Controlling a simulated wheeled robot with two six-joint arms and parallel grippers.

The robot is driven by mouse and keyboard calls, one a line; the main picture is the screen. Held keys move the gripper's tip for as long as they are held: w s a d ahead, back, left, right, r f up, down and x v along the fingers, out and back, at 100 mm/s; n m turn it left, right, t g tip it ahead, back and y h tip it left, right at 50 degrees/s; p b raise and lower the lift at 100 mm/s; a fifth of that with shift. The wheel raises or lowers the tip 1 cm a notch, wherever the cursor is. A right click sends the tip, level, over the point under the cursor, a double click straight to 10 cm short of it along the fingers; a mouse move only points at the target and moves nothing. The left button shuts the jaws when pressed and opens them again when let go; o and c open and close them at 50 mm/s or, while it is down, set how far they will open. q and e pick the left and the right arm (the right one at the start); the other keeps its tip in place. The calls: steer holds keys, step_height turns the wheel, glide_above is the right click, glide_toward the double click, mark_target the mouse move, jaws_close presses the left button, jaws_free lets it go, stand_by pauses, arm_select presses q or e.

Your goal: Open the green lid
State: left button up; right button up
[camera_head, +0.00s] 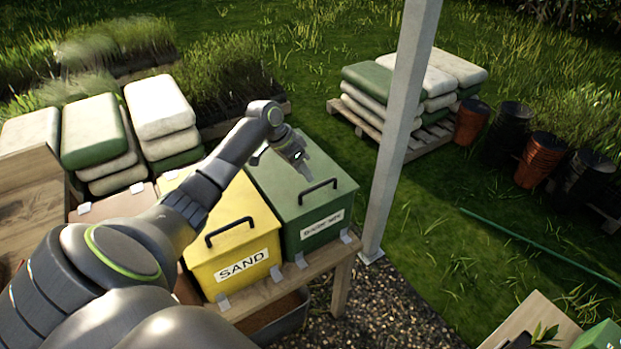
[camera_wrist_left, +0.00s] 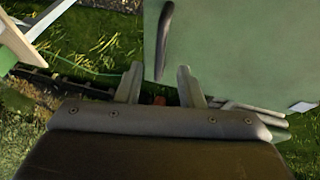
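The green bin (camera_head: 318,232) stands on a wooden bench with its green lid (camera_head: 272,172) down. A black bar handle (camera_head: 318,191) is on top of the lid near its front edge. My left gripper (camera_head: 303,168) is above the lid, a little behind the handle in the head view. In the left wrist view its two fingers (camera_wrist_left: 158,75) are apart with nothing between them. That view also shows the lid (camera_wrist_left: 240,50) and the dark handle (camera_wrist_left: 164,40), beyond the fingertips. My right gripper is not in view.
A yellow bin (camera_head: 235,255) labelled SAND, with its own black handle, stands close on the left. A grey post (camera_head: 397,130) rises just right of the green bin. Stacked sacks (camera_head: 160,110) lie behind on the left.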

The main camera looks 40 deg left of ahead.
mark_target(314, 187)
arm_select(q)
steer(key=shift+p+x, duration=0.3)
steer(key=shift+x, duration=2.35)
jaws_close()
